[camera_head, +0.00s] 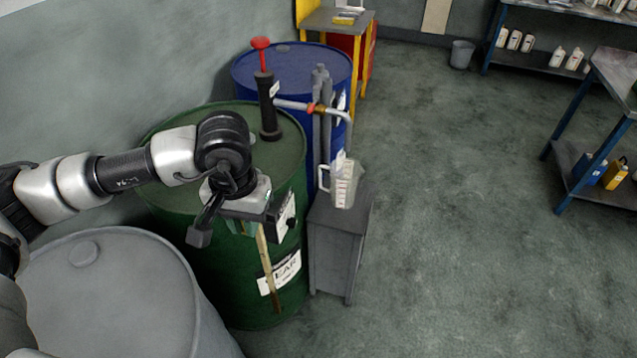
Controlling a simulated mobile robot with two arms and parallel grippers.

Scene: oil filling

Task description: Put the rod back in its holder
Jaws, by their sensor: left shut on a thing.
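A thin, yellowish-brown rod (268,268) hangs nearly upright in front of the green drum (200,250), its lower end tilted slightly to the right. My left gripper (240,228) is shut on the rod near its top, in front of the drum's upper side. The fingers and the rod's upper end are partly hidden by the gripper body. My right gripper is not in view.
A black pump with a red handle (261,43) stands on the green drum. Its pipe reaches over a clear jug (344,182) on a grey stand (337,240). A blue drum (290,65) stands behind, a grey drum (110,290) at front left.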

